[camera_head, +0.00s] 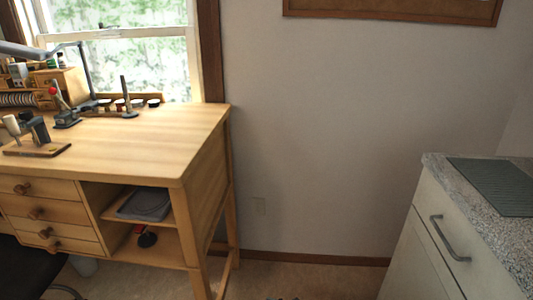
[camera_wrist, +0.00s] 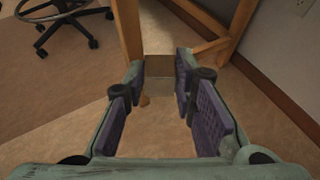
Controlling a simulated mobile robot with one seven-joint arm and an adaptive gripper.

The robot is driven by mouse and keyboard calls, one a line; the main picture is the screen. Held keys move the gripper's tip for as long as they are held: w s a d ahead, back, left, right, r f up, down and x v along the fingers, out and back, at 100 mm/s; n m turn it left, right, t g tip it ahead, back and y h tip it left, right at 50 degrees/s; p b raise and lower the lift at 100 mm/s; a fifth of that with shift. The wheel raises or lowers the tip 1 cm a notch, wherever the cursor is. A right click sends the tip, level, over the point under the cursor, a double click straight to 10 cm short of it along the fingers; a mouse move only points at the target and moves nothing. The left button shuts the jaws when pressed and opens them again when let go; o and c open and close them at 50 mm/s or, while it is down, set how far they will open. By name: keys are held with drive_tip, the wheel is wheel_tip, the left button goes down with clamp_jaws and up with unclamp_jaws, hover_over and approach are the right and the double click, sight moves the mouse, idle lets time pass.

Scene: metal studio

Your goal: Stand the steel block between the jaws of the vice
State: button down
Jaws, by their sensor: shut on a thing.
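In the wrist view my gripper (camera_wrist: 160,80) is shut on a small metallic block (camera_wrist: 159,66), which I take for the steel block. The block sits between the fingertips, with two of its faces showing and its sides partly hidden by the pads. It is held in the air, with floor and a bench leg behind it. In the head view, a dark grey device on a wooden base (camera_head: 38,150) stands at the left of the bench top; it may be the vice, but its jaws are too small to make out.
The wooden bench (camera_head: 150,130) has clear space at its centre and right. A red-tipped tool (camera_head: 65,118) and an upright stake (camera_head: 128,110) stand toward its back. A granite-topped cabinet (camera_head: 440,230) is at right. A wheeled stool (camera_wrist: 75,20) stands on the floor.

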drive_tip(key=shift+w+a+f+m+t+h, duration=0.25)
drive_tip(key=shift+w+f+m+t+h, duration=0.55)
drive_tip(key=shift+m+h, duration=1.05)
drive_tip(key=shift+w+a+f+m+t+h, duration=0.2)
drive_tip(key=shift+a+f+m+t+h, duration=0.15)
drive_tip(key=shift+m+t+h, duration=1.15)
drive_tip(key=shift+w+a+f+m+t+h, duration=0.2)
drive_tip(key=shift+w+f+m+t+h, duration=0.45)
drive_tip(key=shift+m+h, duration=1.45)
drive_tip(key=shift+s+d+r, duration=0.1)
drive_tip(key=shift+s+r, duration=0.05)
